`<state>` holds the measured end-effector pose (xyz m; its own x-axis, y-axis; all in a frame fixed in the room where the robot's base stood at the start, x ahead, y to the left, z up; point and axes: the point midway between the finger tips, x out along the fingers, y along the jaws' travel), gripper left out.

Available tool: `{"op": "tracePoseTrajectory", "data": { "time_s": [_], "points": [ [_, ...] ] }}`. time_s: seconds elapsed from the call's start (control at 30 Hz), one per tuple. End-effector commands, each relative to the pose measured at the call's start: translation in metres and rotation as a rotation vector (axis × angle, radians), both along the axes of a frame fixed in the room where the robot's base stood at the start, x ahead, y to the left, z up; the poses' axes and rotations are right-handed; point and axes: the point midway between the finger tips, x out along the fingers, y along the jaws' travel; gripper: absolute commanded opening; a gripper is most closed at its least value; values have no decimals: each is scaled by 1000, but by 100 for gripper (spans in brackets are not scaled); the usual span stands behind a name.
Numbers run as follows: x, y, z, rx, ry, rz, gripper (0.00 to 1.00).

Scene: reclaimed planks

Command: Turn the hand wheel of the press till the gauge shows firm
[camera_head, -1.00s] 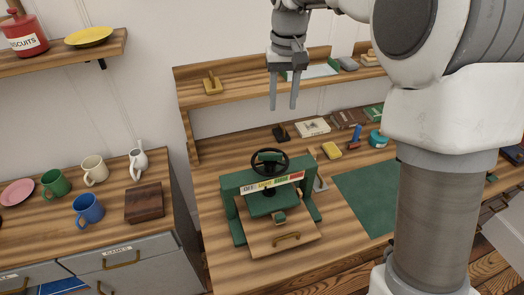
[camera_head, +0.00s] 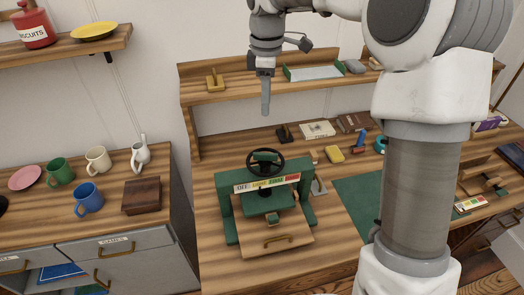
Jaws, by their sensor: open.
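The green press (camera_head: 228,205) stands on the wooden workbench, left of the green mat. Its black hand wheel (camera_head: 279,170) lies flat at the top of the screw. The gauge (camera_head: 268,182) is a strip on the press's front beam, with white, yellow, green and red zones; its wording and any pointer are too small to read surely. My gripper (camera_head: 265,110) hangs above and behind the wheel, pointing down, empty and well apart from it. It is seen edge-on, so its fingers overlap.
The workbench (camera_head: 225,268) is clear left and front of the press. A shelf (camera_head: 230,97) runs behind my gripper. A yellow block (camera_head: 334,154) and the green mat (camera_head: 362,200) lie to the right. Mugs and a dark wooden box (camera_head: 141,195) stand on the left cabinet.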

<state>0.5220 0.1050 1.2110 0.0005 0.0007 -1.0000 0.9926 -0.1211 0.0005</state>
Motion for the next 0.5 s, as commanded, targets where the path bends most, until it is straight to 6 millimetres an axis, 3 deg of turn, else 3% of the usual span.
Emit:
{"op": "tracePoseTrajectory", "data": {
  "time_s": [0.17,0.5],
  "points": [
    [0,-1,-20,-2,4,3,44],
    [-1,-1,-94,-1,6,2,44]
  ]
}}
